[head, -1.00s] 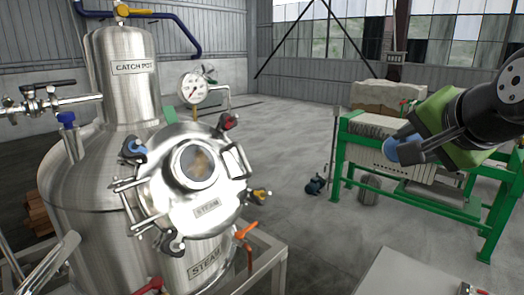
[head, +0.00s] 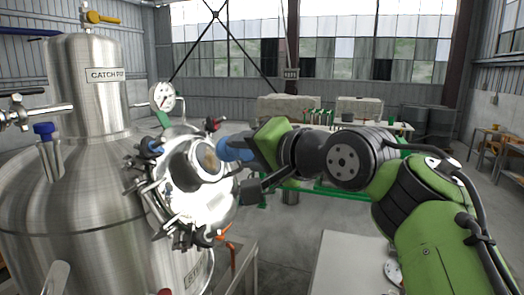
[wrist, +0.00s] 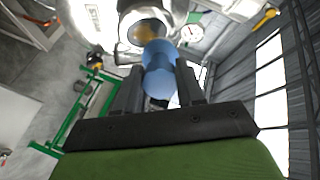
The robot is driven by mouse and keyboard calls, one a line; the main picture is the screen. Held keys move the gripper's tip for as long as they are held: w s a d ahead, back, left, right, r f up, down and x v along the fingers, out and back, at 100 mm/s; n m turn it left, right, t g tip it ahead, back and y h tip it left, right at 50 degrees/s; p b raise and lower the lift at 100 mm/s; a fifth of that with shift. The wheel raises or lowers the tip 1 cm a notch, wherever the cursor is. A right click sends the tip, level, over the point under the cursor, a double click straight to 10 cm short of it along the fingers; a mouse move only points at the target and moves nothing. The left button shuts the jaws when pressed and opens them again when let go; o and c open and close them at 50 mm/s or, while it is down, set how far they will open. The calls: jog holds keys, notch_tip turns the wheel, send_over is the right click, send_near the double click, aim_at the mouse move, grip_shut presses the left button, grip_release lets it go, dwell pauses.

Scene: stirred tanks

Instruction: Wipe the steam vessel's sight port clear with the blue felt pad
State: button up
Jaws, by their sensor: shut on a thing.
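The steam vessel (head: 110,215) is a large steel tank at the left in the head view. Its round bright cover carries the sight port (head: 197,163), a short ringed window with brownish, hazy glass. My gripper (head: 245,158) is shut on the blue felt pad (head: 236,149), just right of the port. In the wrist view, the pad (wrist: 159,75) sits between the fingers, and the port (wrist: 147,30) lies straight beyond it. The pad overlaps the port's rim there and hides part of the glass. I cannot tell whether the pad touches it.
Clamps and knobs (head: 150,147) ring the cover. A pressure gauge (head: 162,96) stands above it, and the catch pot (head: 88,85) rises at the left. A pale table top (head: 345,262) is below my arm.

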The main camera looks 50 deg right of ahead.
jog(key=shift+w+a+f, duration=0.1)
jog(key=shift+a, duration=0.1)
jog(key=shift+w+d+f+b, duration=0.3)
jog(key=shift+w+f+b, duration=0.2)
jog(key=shift+b, duration=0.15)
jog(key=shift+w+d+f+b, duration=0.35)
jog(key=shift+f+b, duration=0.15)
jog(key=shift+b, duration=0.1)
jog(key=w, duration=0.1)
jog(key=w+a+f+b, duration=0.1)
jog(key=shift+w+a+b, duration=0.25)
jog(key=shift+w+b, duration=0.05)
jog(key=shift+a, duration=0.15)
jog(key=shift+w+f, duration=0.15)
jog(key=shift+w, duration=0.1)
